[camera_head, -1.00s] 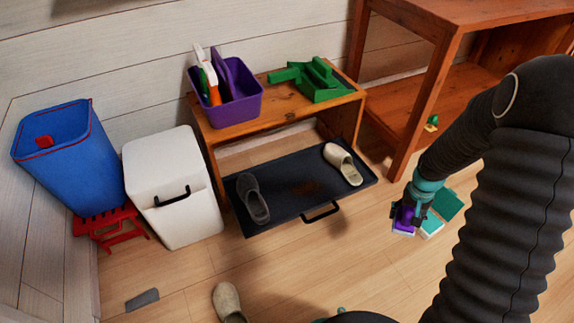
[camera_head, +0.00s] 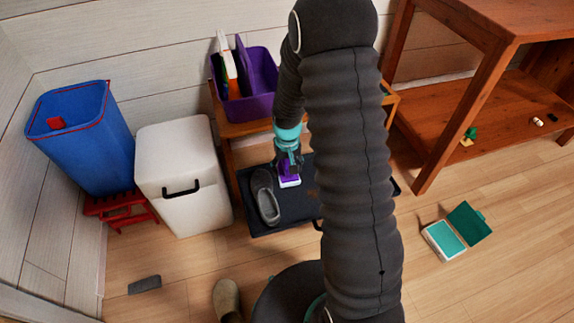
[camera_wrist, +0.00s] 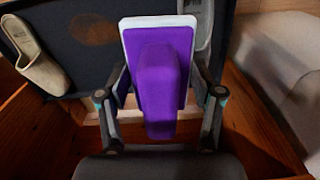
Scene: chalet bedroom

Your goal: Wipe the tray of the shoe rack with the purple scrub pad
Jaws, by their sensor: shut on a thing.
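My gripper (camera_head: 287,160) is shut on the purple scrub pad (camera_head: 289,178), which has a white pad edge. In the wrist view the purple pad (camera_wrist: 160,75) sits between the fingers of my gripper (camera_wrist: 160,100). It is over the dark tray (camera_head: 275,221) of the shoe rack (camera_head: 222,128); I cannot tell whether it touches the tray. A brown stain (camera_wrist: 92,28) shows on the tray in the wrist view. A grey shoe (camera_head: 265,197) lies on the tray, left of the pad. A cream slipper (camera_wrist: 42,60) is on the tray too, hidden by my arm in the head view.
A purple caddy (camera_head: 250,100) stands on the rack. A white bin (camera_head: 180,165) and a blue bin (camera_head: 85,140) on a red stool (camera_head: 120,212) are at left. An open teal-and-white box (camera_head: 445,240) lies on the floor at right, near a wooden table (camera_head: 440,110).

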